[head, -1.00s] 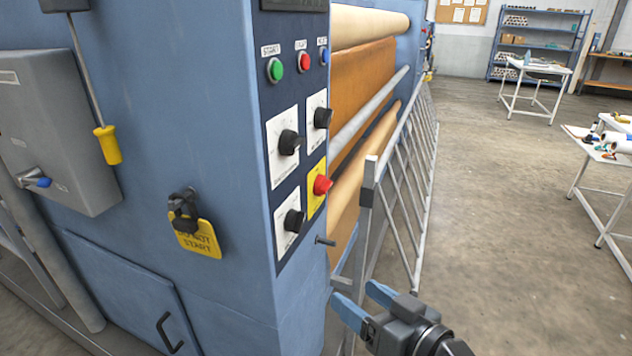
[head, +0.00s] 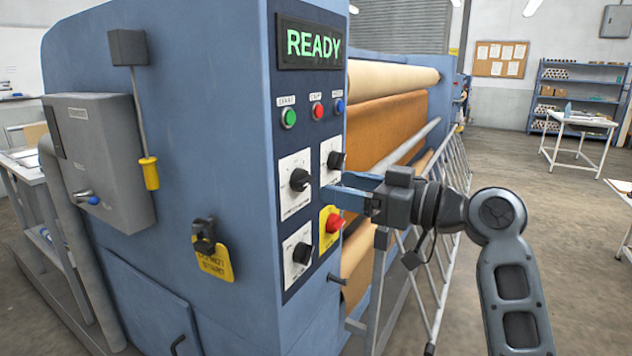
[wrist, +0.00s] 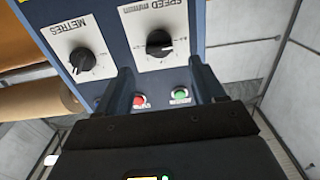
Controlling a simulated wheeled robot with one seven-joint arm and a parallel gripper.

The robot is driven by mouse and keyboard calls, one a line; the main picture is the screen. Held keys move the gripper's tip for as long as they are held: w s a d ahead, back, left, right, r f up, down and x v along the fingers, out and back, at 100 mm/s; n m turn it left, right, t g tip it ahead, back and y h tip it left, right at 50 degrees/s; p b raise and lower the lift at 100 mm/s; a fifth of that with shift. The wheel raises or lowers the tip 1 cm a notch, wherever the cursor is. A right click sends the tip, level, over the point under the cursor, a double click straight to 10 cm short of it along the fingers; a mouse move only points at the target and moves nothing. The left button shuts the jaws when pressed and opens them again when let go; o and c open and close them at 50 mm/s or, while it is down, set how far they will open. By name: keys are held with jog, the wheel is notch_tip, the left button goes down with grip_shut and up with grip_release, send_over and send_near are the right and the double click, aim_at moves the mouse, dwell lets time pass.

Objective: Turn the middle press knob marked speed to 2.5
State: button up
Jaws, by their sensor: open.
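The speed knob (head: 299,180) is black on a white dial plate, in the left column of the blue press's panel. In the wrist view its plate appears upside down, with the word SPEED above the knob (wrist: 159,43); the scale is too small to read. My gripper (head: 333,186) is open and empty, its blue fingers pointing at the panel from the right. In the wrist view the fingertips (wrist: 160,68) lie to either side of and below the speed knob, apart from it.
The METRES knob (wrist: 82,60) is close beside the left finger in the wrist view. A red knob on a yellow plate (head: 335,223) and another black knob (head: 302,253) sit lower. Green (head: 289,117) and red (head: 317,110) buttons sit above. The display (head: 312,43) reads READY. A guard rail (head: 380,265) stands right.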

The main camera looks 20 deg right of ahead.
aim_at(310, 180)
jog(key=shift+p+x, duration=0.45)
jog(key=shift+x, duration=2.65)
jog(key=c, duration=1.1)
